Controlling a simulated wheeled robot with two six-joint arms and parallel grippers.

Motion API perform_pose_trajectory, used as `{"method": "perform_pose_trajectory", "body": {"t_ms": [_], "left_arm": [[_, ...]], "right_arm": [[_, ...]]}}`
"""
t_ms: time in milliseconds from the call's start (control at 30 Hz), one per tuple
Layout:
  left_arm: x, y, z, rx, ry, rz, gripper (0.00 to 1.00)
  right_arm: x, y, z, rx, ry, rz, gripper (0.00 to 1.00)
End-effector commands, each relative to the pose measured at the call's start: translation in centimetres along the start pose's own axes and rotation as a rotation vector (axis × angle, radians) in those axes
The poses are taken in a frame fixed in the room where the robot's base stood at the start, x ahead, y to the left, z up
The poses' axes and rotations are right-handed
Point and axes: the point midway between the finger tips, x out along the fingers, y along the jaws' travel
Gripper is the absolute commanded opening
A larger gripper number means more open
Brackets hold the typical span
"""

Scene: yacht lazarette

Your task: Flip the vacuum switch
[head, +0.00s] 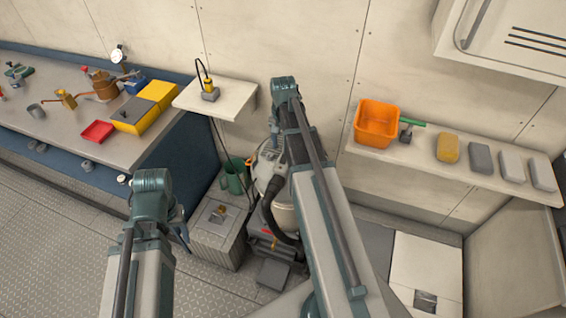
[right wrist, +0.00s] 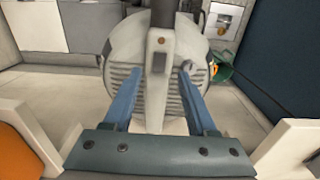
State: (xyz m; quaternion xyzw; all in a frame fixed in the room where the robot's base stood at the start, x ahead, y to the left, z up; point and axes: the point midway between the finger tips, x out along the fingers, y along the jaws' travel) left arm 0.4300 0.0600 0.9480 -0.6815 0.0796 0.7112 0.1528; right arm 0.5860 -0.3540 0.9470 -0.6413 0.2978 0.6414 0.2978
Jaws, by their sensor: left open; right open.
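The vacuum (head: 266,182) stands on the floor below the small wall shelf, with a pale rounded head and a dark hose. In the right wrist view its slotted grey head (right wrist: 124,55) fills the middle. A small dark rectangular piece (right wrist: 159,62) on its central strip may be the switch; its position is too small to read. My right gripper (right wrist: 159,76) is open, its two blue fingers apart on either side of that strip, with nothing between them. In the head view my right arm hides part of the vacuum. My left gripper (head: 182,232) is open and empty, left of the vacuum.
A ribbed grey box (head: 218,240) and a green jug (head: 234,176) stand left of the vacuum. A small shelf (head: 236,101) is above it. A right shelf (head: 420,162) carries an orange bin (head: 377,122) and several blocks. A workbench (head: 60,130) with tools is at left.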

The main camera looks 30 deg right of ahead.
Motion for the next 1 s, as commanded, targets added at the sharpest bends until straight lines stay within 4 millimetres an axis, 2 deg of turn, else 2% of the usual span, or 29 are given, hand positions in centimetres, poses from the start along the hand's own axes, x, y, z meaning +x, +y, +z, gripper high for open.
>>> {"method": "perform_pose_trajectory", "body": {"t_ms": [33,333,500,767,800,1000], "left_arm": [[1.5,0.1,-0.1,0.0,0.0,0.0,0.57],[5.5,0.5,-0.3,0.0,0.0,0.0,0.57],[6.4,0.6,-0.4,0.0,0.0,0.0,0.57],[6.3,0.6,-0.4,0.0,0.0,0.0,0.57],[6.3,0.6,-0.4,0.0,0.0,0.0,0.57],[6.3,0.6,-0.4,0.0,0.0,0.0,0.57]], "right_arm": [[1.5,0.0,0.0,0.0,0.0,0.0,0.57],[5.5,0.0,0.0,0.0,0.0,0.0,0.57],[6.4,0.0,0.0,0.0,0.0,0.0,0.57],[6.3,0.0,0.0,0.0,0.0,0.0,0.57],[6.3,0.0,0.0,0.0,0.0,0.0,0.56],[6.3,0.0,0.0,0.0,0.0,0.0,0.2]]}}
